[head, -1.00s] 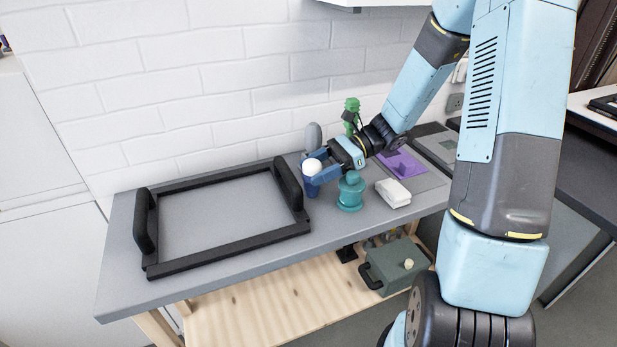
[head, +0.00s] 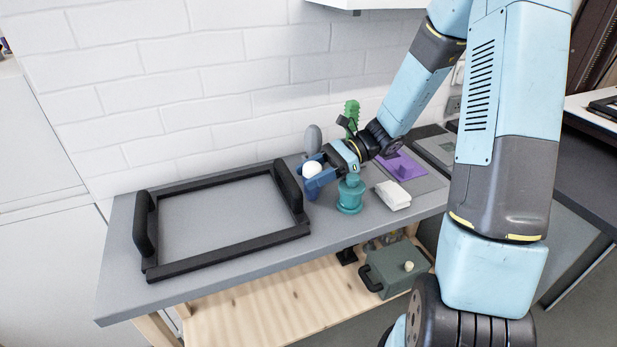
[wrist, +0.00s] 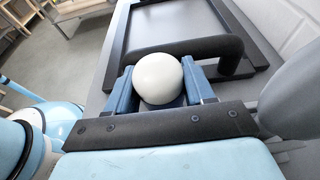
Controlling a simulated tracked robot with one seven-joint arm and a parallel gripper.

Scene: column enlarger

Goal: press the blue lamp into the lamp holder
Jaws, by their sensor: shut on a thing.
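The lamp shows as a white globe (head: 312,170) at the back right of the grey bench. In the wrist view the globe (wrist: 158,77) sits between the two blue fingers. My gripper (head: 316,177) reaches in from the right and is shut on the lamp. The blue fingers and the lamp's blue lower part run together, so I cannot tell whether its foot touches the bench. I cannot tell for certain which piece is the lamp holder. A teal round piece with a flanged base (head: 350,198) stands close right of the lamp, its top partly behind my gripper.
A black frame with raised handles (head: 228,258) fills the bench's left part. A grey rounded piece (head: 313,138) stands behind the lamp, a green toothed piece (head: 352,112) behind my wrist. A white block (head: 393,195) and purple piece (head: 400,166) lie right. A grey-green box (head: 392,272) stands below.

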